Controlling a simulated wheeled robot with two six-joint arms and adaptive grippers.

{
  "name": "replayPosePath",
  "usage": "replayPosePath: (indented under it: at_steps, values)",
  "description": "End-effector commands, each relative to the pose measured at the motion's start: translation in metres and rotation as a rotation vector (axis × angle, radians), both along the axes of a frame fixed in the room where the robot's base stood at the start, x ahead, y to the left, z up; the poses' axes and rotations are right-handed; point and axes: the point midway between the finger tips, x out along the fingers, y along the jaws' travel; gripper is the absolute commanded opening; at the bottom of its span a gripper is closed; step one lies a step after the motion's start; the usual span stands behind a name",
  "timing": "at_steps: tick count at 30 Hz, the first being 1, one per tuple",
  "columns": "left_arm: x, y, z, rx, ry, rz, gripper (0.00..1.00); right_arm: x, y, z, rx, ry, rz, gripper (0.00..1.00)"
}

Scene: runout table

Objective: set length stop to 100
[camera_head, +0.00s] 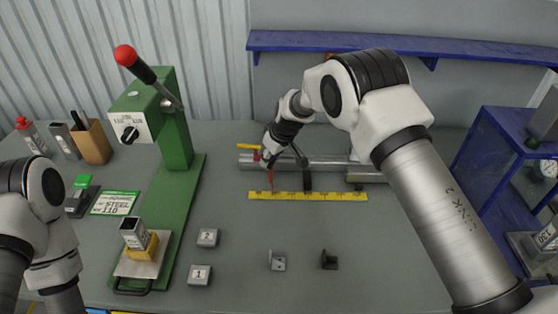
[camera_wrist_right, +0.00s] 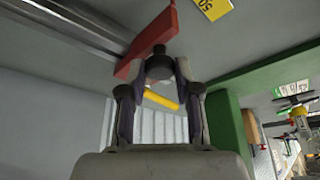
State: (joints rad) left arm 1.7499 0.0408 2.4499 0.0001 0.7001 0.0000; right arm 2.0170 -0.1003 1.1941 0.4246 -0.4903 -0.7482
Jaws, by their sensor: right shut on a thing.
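The length stop's red plate (camera_head: 271,180) sits near the left end of the yellow scale (camera_head: 320,196), and its thin tip reaches down to it. In the right wrist view the red plate (camera_wrist_right: 148,42) carries a dark round knob (camera_wrist_right: 159,65). My right gripper (camera_wrist_right: 160,78) is shut on this knob, with one finger on each side. In the head view the right gripper (camera_head: 268,156) partly hides the stop. The scale shows "50" in the wrist view, close to the plate; its numbers are too small in the head view. My left gripper is out of view.
The metal rail (camera_head: 335,163) runs behind the scale, with a yellow handle (camera_head: 247,147) at its left end. A green press (camera_head: 178,140) stands left. Numbered blocks (camera_head: 207,237) and small brackets (camera_head: 277,260) lie in front. A blue shelf (camera_head: 400,46) hangs behind.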

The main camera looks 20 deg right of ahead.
Motion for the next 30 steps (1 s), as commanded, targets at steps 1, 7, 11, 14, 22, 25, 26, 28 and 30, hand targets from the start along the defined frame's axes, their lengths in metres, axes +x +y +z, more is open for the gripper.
replayPosePath:
  at_steps: [1,7,11,14,22,25,26,28,30]
  values:
    - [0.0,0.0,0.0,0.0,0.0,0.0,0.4,-0.001,0.0,-0.001,-0.001,0.003,0.001,0.0]
    - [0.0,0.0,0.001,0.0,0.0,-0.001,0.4,-0.001,-0.001,-0.001,-0.001,0.004,0.001,0.4]
    - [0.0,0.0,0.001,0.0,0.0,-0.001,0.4,-0.001,-0.001,-0.001,-0.001,0.004,0.001,0.56]
    - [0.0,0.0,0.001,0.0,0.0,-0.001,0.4,-0.001,-0.001,-0.001,-0.001,0.003,0.001,0.56]
    - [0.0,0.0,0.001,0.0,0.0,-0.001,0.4,-0.005,-0.004,0.015,-0.001,0.002,0.001,0.56]
    - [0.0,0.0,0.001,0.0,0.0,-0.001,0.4,-0.013,-0.007,0.035,-0.002,0.001,0.002,0.56]
    - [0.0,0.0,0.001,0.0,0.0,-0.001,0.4,-0.015,-0.009,0.043,-0.001,0.001,0.002,0.56]
    - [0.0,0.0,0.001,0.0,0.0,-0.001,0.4,-0.022,-0.012,0.06,-0.002,0.001,0.002,0.56]
    - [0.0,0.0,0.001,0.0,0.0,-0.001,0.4,-0.027,-0.015,0.077,-0.002,0.0,0.001,0.56]
